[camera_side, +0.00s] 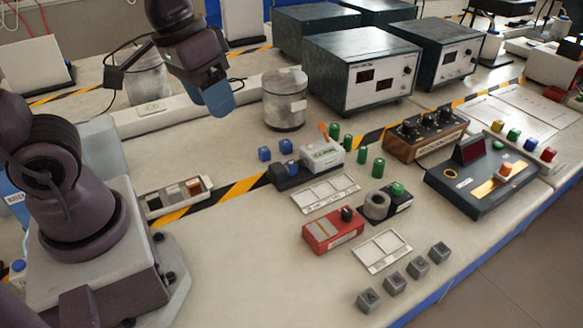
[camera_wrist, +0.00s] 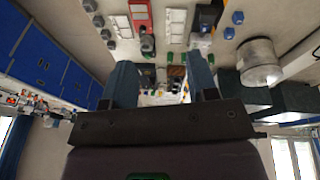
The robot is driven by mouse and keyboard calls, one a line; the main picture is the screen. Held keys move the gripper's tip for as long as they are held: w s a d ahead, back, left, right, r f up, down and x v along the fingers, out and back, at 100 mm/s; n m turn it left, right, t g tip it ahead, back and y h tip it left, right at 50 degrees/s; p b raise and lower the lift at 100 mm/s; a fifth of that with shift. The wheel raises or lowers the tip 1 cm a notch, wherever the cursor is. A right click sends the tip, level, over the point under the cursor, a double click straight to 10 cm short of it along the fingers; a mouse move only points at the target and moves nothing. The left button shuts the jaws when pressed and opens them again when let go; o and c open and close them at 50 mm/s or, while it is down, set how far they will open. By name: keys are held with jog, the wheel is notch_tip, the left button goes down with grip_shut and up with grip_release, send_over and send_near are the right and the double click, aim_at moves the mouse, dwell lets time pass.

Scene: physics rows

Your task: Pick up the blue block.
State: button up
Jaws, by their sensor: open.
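Small blue blocks stand on the table in the side view: one (camera_side: 264,153), another (camera_side: 286,146) beside it, and a third blue piece (camera_side: 291,168) on a black holder. I cannot tell which one the task means. In the wrist view two blue blocks (camera_wrist: 237,17) (camera_wrist: 229,32) show at the top right. My gripper (camera_side: 216,108) is raised above the table, to the upper left of the blocks and apart from them. Its fingers (camera_wrist: 162,78) are spread in the wrist view, with nothing held between them.
A metal canister (camera_side: 285,100) stands behind the blocks. A white-topped device (camera_side: 322,153) and green cylinders (camera_side: 362,154) are to their right. A red box (camera_side: 333,230), grey cubes (camera_side: 368,300) and a dark console (camera_side: 475,178) stand farther right. Table front is clear.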

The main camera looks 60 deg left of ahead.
jog(key=w+a+f+n+g+h, duration=0.1)
jog(key=w+f+n+h, duration=0.1)
jog(key=w+f+n, duration=0.6)
jog(key=n+t+y, duration=0.3)
jog(key=n, duration=2.3)
send_near(294, 162)
jog(key=f, duration=0.1)
jog(key=w+f, duration=0.1)
jog(key=w, duration=0.1)
jog(key=shift+w+a+f, duration=0.1)
jog(key=shift+a+f, duration=0.15)
jog(key=shift+f, duration=0.15)
jog(key=shift+s+d+x, duration=0.1)
jog(key=shift+s+x, duration=0.1)
jog(key=shift+x, duration=1.2)
jog(key=shift+s+d+x, duration=0.1)
jog(key=shift+s+x, duration=0.05)
jog(key=shift+x, duration=1.3)
jog(key=shift+s+f, duration=0.1)
jog(key=shift+f, duration=0.05)
grip_shut()
